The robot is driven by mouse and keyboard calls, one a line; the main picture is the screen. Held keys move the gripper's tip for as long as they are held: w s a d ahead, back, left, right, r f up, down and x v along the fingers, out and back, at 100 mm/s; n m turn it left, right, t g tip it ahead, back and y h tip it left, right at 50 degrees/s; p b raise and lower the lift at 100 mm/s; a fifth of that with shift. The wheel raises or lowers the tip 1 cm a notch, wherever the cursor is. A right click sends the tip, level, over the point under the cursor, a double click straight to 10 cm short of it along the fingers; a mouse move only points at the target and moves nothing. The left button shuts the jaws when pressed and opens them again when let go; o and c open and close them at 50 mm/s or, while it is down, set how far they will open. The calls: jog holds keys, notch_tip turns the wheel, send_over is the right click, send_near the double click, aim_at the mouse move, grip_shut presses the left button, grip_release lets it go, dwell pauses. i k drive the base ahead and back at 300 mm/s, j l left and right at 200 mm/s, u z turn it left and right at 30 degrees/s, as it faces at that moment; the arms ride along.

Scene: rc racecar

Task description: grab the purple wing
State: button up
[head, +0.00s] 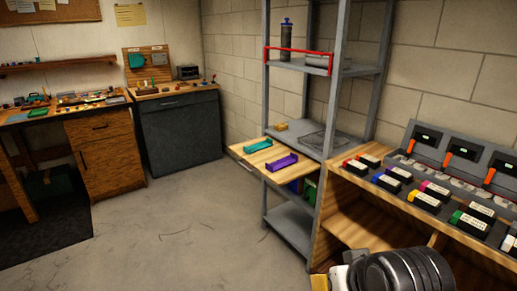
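The purple wing (282,163) is a small piece with raised ends. It lies on a light wooden board (243,153) that juts out from the left side of the grey metal shelf. A similar teal wing (258,145) lies behind it to the left, apart from it. Nothing covers the purple wing. A dark rounded part of my arm shows at the bottom right, well below and to the right of the wing. My gripper's fingers are not visible.
The grey shelf's uprights (329,110) rise beside the board. A wooden bench (340,182) with several coloured battery-like packs and chargers stands at the right. A dark cabinet (180,137) stands at the back. The grey floor (190,220) in front of the board is clear.

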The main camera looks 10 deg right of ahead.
aim_at(279, 164)
jog(key=i+j, duration=0.15)
jog(key=i, duration=0.2)
jog(key=i+j+z, duration=0.15)
jog(key=i, duration=0.25)
jog(key=i+j, duration=0.15)
jog(key=i, duration=0.2)
jog(key=z, duration=0.05)
